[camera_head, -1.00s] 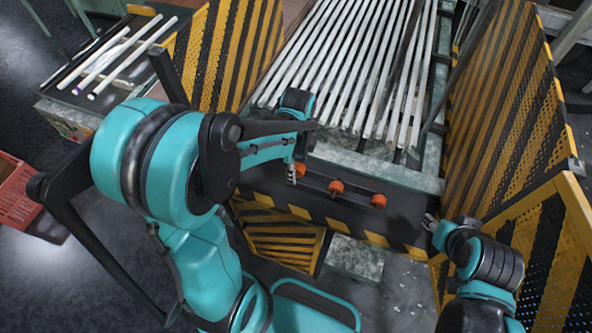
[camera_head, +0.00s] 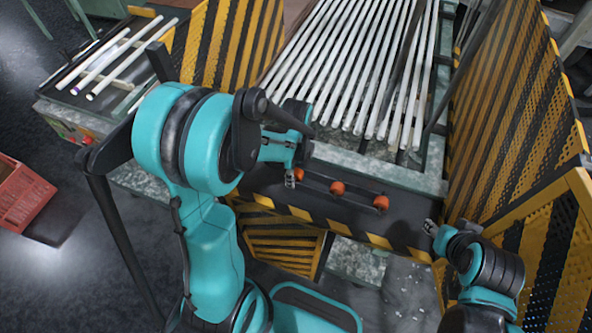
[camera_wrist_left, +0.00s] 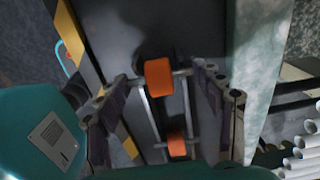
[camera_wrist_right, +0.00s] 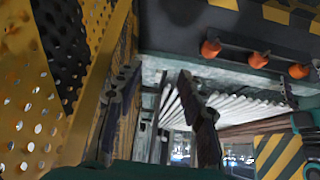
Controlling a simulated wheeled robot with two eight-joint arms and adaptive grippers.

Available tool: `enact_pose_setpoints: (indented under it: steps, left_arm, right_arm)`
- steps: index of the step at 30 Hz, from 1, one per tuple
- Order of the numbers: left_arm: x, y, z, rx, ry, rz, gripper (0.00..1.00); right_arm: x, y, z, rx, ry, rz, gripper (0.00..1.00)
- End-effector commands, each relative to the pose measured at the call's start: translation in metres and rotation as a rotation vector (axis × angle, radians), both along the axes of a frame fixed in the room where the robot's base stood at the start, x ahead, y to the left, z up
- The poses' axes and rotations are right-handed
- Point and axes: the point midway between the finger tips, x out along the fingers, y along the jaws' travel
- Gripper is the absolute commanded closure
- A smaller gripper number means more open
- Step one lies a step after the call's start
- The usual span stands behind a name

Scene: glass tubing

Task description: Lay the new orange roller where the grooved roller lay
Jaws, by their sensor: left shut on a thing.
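My left gripper (camera_head: 290,180) is at the left end of the rail rack on the black ledge. In the left wrist view its fingers (camera_wrist_left: 163,73) close on both axle ends of an orange roller (camera_wrist_left: 158,78). That roller shows in the head view (camera_head: 299,174); I cannot tell whether its axle touches the rails. Two more orange rollers, the middle one (camera_head: 337,188) and the right one (camera_head: 381,203), sit in the rack. I cannot make out a grooved roller. My right gripper (camera_head: 430,227) is open and empty right of the rack; its fingers stand apart in its wrist view (camera_wrist_right: 160,75).
White glass tubes (camera_head: 350,70) lie on the line behind the ledge. Striped yellow-black guards (camera_head: 515,110) stand at both sides. A side table (camera_head: 60,105) with several tubes is at the upper left. A red crate (camera_head: 22,195) is at the far left.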

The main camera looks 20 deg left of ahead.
Motion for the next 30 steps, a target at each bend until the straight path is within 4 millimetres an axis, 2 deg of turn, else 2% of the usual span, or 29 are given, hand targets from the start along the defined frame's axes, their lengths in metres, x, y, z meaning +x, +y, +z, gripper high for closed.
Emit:
enact_pose_setpoints:
  steps: [2,3,5,14,19,23,30]
  left_arm:
    - [0.0,0.0,-0.004,0.0,0.0,0.0,0.62]
    - [0.0,0.0,-0.004,0.0,0.0,0.0,0.27]
    - [0.0,0.0,-0.003,0.0,0.0,0.0,0.12]
    - [0.0,0.0,-0.002,0.0,0.0,0.0,0.12]
    - [0.0,0.0,0.008,0.0,0.0,0.0,0.12]
    - [0.0,0.0,0.033,0.0,0.0,0.0,0.12]
    - [0.0,0.0,0.088,0.0,0.0,0.0,0.12]
  right_arm:
    - [0.0,0.0,-0.004,0.0,0.0,0.0,0.6]
    - [0.0,0.0,-0.004,0.0,0.0,0.0,0.6]
    - [0.0,0.0,-0.003,0.0,0.0,0.0,0.6]
    - [0.0,0.0,-0.002,0.0,0.0,0.0,0.6]
    - [0.0,0.0,0.008,0.0,0.0,0.0,0.6]
    - [0.0,0.0,0.015,0.0,0.0,0.0,0.6]
    - [0.0,0.0,0.03,0.0,0.0,0.0,0.6]
